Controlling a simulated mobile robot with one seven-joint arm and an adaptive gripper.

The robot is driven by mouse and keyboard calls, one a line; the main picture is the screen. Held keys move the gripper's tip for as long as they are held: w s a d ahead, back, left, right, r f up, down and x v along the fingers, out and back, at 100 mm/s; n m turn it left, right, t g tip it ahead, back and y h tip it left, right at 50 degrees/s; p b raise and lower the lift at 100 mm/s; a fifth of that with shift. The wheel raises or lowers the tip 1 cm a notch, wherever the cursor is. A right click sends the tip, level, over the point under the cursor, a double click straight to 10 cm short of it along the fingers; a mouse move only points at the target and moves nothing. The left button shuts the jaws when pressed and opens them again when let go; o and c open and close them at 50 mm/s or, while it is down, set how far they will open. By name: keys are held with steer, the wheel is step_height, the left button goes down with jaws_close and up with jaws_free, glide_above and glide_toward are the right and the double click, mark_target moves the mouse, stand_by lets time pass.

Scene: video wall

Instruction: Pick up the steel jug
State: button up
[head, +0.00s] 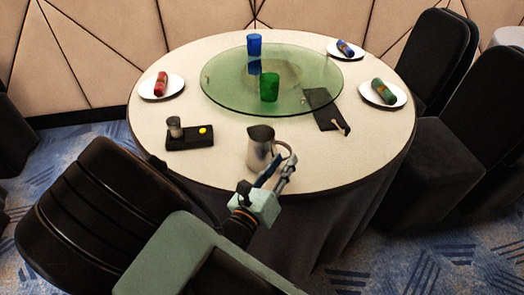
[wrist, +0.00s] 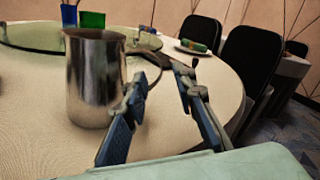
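The steel jug (head: 259,148) stands upright near the front edge of the round table, with its handle to the right. In the wrist view the jug (wrist: 92,82) is at the left, with its handle curving right towards my fingertips. My gripper (head: 279,170) is at the jug's handle side, close to the table's front edge. In the wrist view my gripper (wrist: 163,78) has its two fingers apart, with the handle's outer part near and partly behind the tips. I cannot tell whether a finger touches it.
The white-topped table (head: 350,165) carries a green glass turntable (head: 225,93) with a blue glass (head: 254,45) and a green glass (head: 269,87). A black tray (head: 188,141) is left of the jug, a dark folder (head: 322,108) behind right. Dark chairs (head: 85,215) surround the table.

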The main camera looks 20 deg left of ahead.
mark_target(290, 149)
steer(key=w, duration=0.4)
steer(key=shift+w+d+r+b, duration=0.2)
steer(key=shift+r+b, duration=0.1)
steer(key=shift+c, duration=0.2)
jaws_close()
